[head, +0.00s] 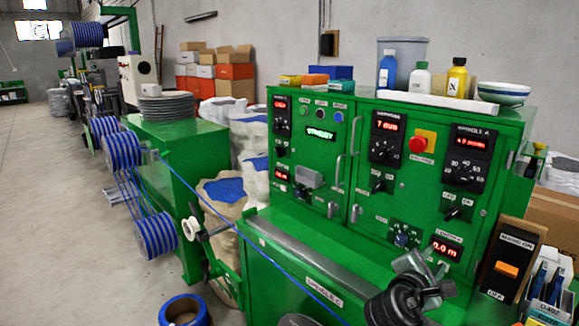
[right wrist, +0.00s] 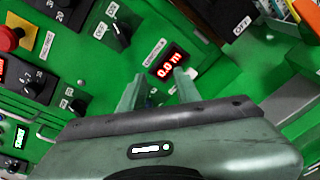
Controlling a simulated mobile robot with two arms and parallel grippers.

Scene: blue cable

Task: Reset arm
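My right gripper (head: 432,264) is at the lower right of the head view, in front of the green control panel (head: 345,150). In the right wrist view, its two fingers (right wrist: 158,82) stand apart with nothing between them, near the red length display (right wrist: 168,64) that reads 0.0 m. I cannot tell whether they touch the panel. A blue cable (head: 200,203) runs from the striped blue spools (head: 122,150) at left across to the bottom of the head view. My left gripper is not in view.
Knobs, handles and a red emergency button (head: 417,145) stick out of the panel. Bottles and a bowl (head: 506,92) stand on top. A power switch box (head: 507,262) is at the right. Sacks (head: 232,225) stand behind the cable; open floor lies at left.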

